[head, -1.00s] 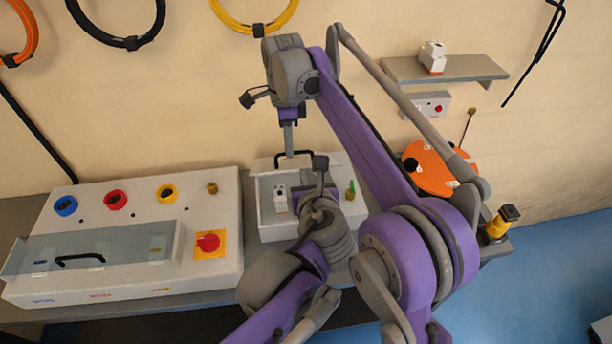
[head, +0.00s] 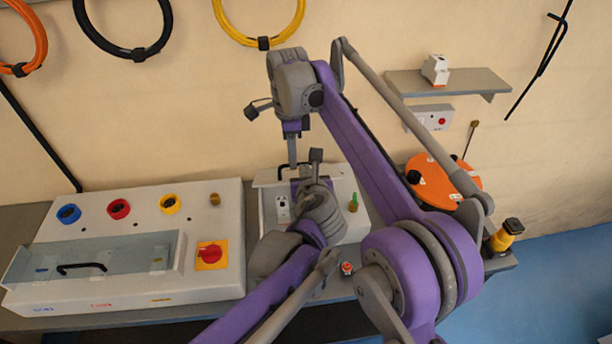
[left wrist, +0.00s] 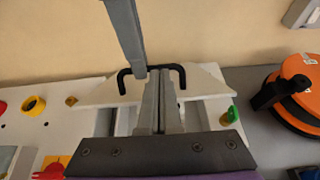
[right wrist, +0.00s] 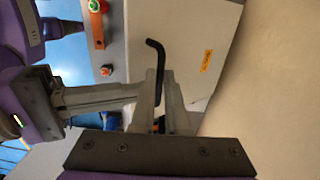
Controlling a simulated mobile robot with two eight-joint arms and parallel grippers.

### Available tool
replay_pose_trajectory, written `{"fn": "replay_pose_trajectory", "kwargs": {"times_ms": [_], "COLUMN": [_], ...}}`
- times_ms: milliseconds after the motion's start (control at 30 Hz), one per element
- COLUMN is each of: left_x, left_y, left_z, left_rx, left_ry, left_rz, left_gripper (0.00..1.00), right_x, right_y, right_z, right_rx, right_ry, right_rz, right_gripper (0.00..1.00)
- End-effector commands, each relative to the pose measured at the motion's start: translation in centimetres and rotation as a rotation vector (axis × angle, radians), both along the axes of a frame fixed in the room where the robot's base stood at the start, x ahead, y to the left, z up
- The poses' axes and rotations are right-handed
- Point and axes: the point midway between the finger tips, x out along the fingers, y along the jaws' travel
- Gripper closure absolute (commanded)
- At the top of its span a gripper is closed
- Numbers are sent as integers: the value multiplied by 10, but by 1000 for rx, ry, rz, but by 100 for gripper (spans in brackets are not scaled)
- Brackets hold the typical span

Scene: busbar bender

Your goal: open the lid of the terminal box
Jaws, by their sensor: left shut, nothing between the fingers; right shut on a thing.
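The terminal box is the white box (head: 262,226) at the middle of the bench. Its white lid (left wrist: 205,84) is raised and tilted at the back, with a black bar handle (left wrist: 181,70). My right gripper (head: 293,163) reaches down from above and is shut on the handle (right wrist: 154,46), which also shows in the right wrist view. My left gripper (left wrist: 160,72) is shut and empty, its fingertips close in front of the handle and lid. Whether they touch the lid I cannot tell. In the head view my left arm hides part of the box.
Left of the box stands a white panel (head: 120,245) with coloured rings and a red rotary switch (head: 210,254). A green terminal (head: 354,203) shows at the box's right. An orange reel (head: 440,183) and a yellow-black object (head: 505,236) lie farther right. A wall shelf (head: 470,82) is above.

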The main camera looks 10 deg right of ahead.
Motion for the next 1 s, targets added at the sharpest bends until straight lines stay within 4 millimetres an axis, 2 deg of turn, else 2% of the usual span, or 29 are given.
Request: {"fn": "replay_pose_trajectory", "kwargs": {"times_ms": [33,267,300,433,733,1000], "left_x": [3,3,3,3,3,3], "left_y": [0,0,0,0,0,0], "left_z": [3,3,3,3,3,3], "left_rx": [0,0,0,-1,-1,-2], "left_ry": [1,1,1,1,1,1], "left_rz": [1,0,0,0,0,1], "left_gripper": [100,100,100,100,100,100], "right_x": [5,5,5,4,3,4], "right_y": [-1,-1,-1,-1,0,0], "right_z": [-4,-4,-4,-3,3,42], "right_rx": [0,0,0,0,1,1], "right_ry": [-13,-13,-13,-11,-8,-10], "right_rz": [-1,-1,-2,-1,0,0], "right_gripper": [100,100,81,58,58,58]}}
